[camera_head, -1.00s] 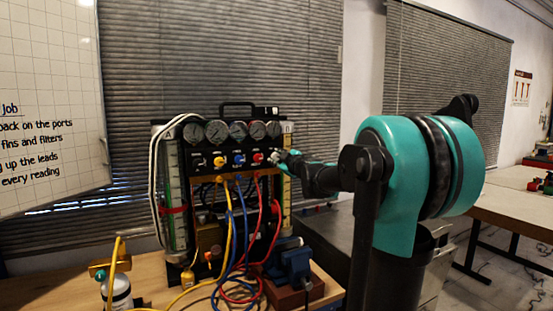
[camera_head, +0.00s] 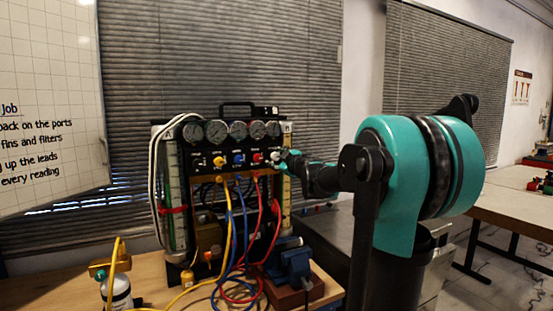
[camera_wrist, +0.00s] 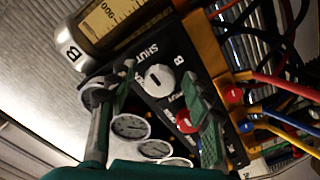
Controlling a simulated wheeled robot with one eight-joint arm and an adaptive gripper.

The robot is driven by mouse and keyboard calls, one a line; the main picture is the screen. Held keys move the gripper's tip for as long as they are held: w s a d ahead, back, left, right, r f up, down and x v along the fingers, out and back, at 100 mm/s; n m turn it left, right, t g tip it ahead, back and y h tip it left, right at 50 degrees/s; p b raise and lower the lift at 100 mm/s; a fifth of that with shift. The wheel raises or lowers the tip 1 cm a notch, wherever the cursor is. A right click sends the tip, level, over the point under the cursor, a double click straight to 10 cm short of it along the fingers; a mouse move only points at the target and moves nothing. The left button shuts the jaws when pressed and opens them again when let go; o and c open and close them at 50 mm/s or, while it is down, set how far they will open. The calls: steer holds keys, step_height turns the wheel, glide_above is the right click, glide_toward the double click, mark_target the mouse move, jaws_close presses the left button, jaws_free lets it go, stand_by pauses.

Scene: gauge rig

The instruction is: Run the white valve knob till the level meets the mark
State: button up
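The white valve knob (camera_wrist: 158,80) with a dark slot line is on the rig's black panel, near the words SHUT and B; it is small in the head view (camera_head: 275,156). My gripper (camera_wrist: 158,86) is open, its green fingers on either side of the knob with visible gaps. In the head view my gripper (camera_head: 287,158) is at the panel's right end. The gauge tube marked B (camera_wrist: 118,22) has a yellowish scale; in the head view the right tube (camera_head: 286,195) is partly hidden by my gripper. I cannot make out the level or the mark.
Red (camera_wrist: 186,121), blue and yellow knobs sit along the panel under several round dials (camera_head: 238,131). Coloured hoses (camera_head: 235,225) hang in front. A blue vise (camera_head: 293,262) stands below on the bench. Another tube (camera_head: 172,185) with a red band stands at left.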

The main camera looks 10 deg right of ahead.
steer(key=v, duration=1.2)
stand_by(0.5)
steer(key=s+d+f+m+t+y, duration=0.2)
steer(key=s+f+m+t+y, duration=0.15)
steer(key=f+m, duration=0.3)
steer(key=shift+h, duration=0.35)
steer(key=x, duration=1.6)
steer(key=shift+w+d, duration=0.1)
steer(key=shift+w, duration=0.05)
